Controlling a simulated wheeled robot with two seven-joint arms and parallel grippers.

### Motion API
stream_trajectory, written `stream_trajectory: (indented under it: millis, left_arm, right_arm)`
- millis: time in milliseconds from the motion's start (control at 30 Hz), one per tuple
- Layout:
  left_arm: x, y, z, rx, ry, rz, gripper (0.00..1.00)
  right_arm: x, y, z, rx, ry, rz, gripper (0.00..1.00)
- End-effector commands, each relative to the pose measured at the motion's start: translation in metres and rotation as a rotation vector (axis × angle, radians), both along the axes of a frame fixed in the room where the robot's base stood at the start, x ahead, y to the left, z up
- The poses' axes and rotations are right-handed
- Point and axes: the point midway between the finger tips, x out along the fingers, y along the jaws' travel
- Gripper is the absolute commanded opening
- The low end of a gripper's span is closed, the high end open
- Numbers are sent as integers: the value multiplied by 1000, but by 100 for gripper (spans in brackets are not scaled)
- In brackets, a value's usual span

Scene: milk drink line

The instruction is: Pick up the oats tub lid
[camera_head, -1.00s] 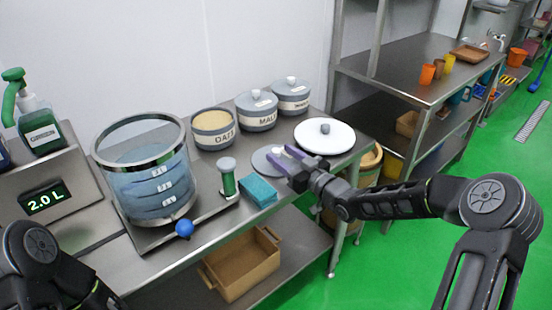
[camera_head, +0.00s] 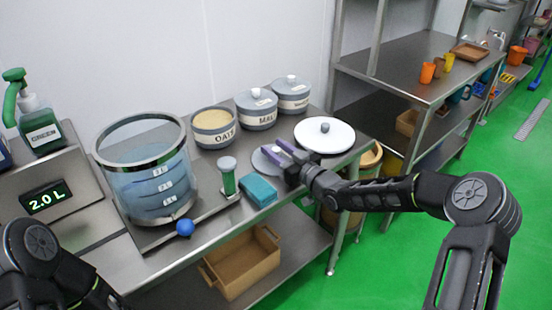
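The oats tub lid (camera_head: 259,161) is a flat grey disc lying on the steel table, with a small pale knob. My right gripper (camera_head: 277,149) is low over it, its two purple fingers apart and pointing to the far left, with the knob between or just by the fingertips. The fingers hide part of the disc; contact with the knob cannot be made out. The oats tub (camera_head: 214,138) stands lidless behind, full of pale oats. My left gripper is out of frame; only my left arm shows at the lower left.
A white round lid or plate (camera_head: 338,138) lies right of the gripper. A teal sponge (camera_head: 259,191) and a green-banded cylinder (camera_head: 228,180) stand in front. Two lidded tubs (camera_head: 256,116) are behind. A large clear vessel (camera_head: 140,185) fills the left.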

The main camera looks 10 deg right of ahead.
Motion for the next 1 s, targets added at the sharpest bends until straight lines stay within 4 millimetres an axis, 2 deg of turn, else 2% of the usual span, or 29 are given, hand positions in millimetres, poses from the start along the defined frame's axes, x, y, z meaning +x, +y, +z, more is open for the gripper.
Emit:
stream_trajectory:
  millis: [67,467,1000]
  left_arm:
    - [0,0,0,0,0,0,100]
    - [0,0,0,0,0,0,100]
    - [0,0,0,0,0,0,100]
  right_arm:
    - [0,0,0,0,0,0,32]
    - [0,0,0,0,0,0,0]
    - [0,0,0,0,-1,0,0]
